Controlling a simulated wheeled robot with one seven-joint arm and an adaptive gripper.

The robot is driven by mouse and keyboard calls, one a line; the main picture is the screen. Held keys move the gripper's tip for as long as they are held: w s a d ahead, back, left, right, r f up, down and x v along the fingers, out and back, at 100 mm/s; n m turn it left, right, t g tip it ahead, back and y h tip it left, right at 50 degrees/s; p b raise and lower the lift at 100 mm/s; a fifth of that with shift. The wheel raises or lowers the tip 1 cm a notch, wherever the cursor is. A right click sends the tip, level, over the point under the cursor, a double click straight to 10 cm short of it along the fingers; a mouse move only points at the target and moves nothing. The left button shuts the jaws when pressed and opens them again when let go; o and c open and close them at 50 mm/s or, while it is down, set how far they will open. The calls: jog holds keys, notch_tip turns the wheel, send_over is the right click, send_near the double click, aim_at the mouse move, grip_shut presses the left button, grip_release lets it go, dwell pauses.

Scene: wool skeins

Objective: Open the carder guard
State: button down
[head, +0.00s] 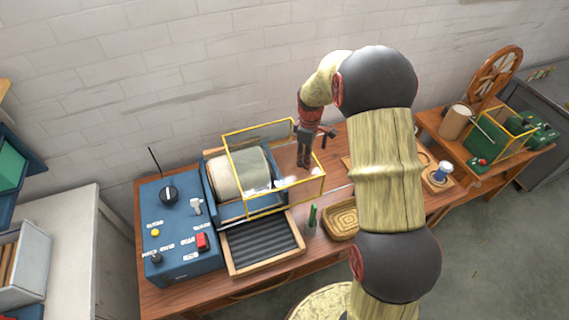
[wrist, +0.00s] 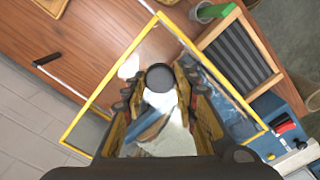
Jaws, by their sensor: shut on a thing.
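The carder guard (head: 258,127) is a clear box with yellow edges on the blue carder. In the head view it stands over the pale wool-covered drum (head: 238,174) and reaches past it to the right, above the table. In the wrist view its yellow frame (wrist: 100,88) spreads around my fingers. My gripper (head: 303,163) comes down at the guard's right part. In the wrist view my gripper (wrist: 160,85) is shut on a dark round knob (wrist: 160,77), seemingly the guard's. The knob is hidden by my fingers in the head view.
A blue control box (head: 175,225) with a red switch stands left of the drum. A ridged tray (head: 262,243) lies in front. A black-handled crank (head: 326,132) is close to my gripper. A woven basket (head: 341,221) and green object (head: 312,216) stand nearby.

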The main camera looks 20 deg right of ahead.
jog(key=d, duration=1.7)
jog(key=shift+d, duration=0.15)
jog(key=c, duration=1.4)
grip_release()
jog(key=shift+r, duration=0.1)
notch_tip(320, 180, up, 12)
jog(key=shift+f, duration=0.1)
